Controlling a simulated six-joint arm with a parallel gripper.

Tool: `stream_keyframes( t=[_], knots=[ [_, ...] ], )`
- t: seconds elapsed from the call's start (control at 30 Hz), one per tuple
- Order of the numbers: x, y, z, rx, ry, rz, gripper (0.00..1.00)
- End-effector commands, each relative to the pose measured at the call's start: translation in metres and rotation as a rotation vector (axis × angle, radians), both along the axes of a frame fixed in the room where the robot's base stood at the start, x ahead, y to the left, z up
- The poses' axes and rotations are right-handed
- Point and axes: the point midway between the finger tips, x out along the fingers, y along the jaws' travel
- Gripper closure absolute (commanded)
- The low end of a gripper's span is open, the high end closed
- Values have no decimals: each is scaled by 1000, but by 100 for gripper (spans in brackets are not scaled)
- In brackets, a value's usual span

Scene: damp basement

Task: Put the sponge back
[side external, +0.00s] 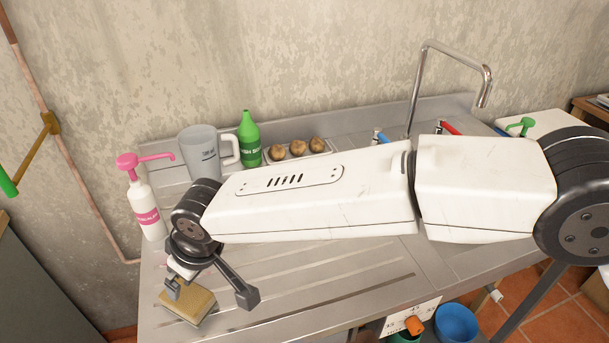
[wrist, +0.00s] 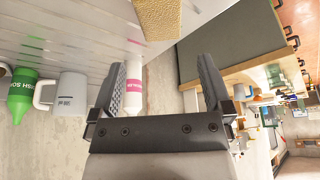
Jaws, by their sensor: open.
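A tan, block-shaped sponge (side external: 195,306) lies at the front left of the steel draining board (side external: 300,290). It also shows at the top edge of the wrist view (wrist: 157,18), partly cut off and beyond my fingertips. My gripper (side external: 178,280) is just above and behind the sponge in the side view, with one finger overlapping its edge; I cannot tell if they touch. In the wrist view my gripper (wrist: 160,75) has its two fingers wide apart, with no object held between them.
A tap (side external: 413,90) is behind my arm.

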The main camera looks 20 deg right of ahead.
Motion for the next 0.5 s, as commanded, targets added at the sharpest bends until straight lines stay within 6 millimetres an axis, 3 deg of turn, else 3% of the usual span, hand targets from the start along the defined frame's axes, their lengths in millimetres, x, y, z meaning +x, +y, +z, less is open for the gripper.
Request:
stream_keyframes(
  t=[0.5],
  knots=[
    [-2,-2,5,0,0,0,0]
  ],
)
